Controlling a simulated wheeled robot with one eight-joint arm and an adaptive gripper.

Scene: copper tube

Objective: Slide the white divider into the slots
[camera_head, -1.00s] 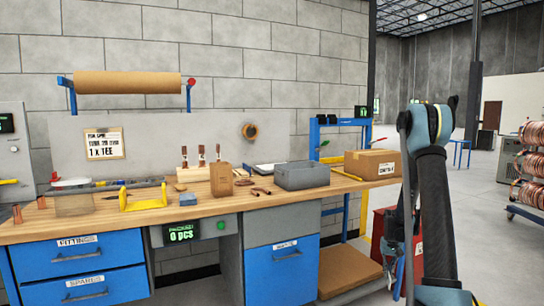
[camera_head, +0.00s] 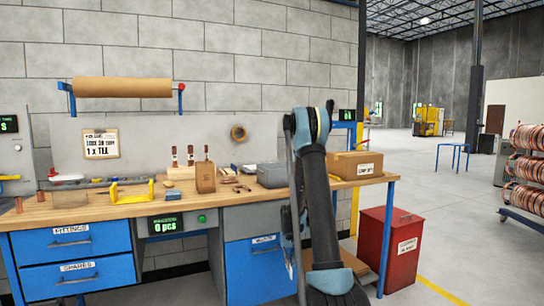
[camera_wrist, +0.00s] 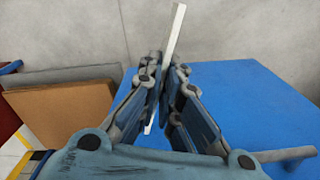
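The white divider (camera_wrist: 174,37) is a thin pale strip in the wrist view. It stands tilted between the fingers of my gripper (camera_wrist: 167,88), which are closed on it. Its upper part sticks out above the fingertips and a short lower end shows beneath them. A grey box (camera_head: 271,176) stands on the bench, partly behind my arm. No slots can be made out.
The wooden bench (camera_head: 130,207) carries a yellow holder (camera_head: 130,192), a brown block (camera_head: 205,178) and a cardboard box (camera_head: 356,165). A red bin (camera_head: 388,250) stands right of my arm. A blue surface (camera_wrist: 245,110) lies beyond my gripper. Open floor is at the right.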

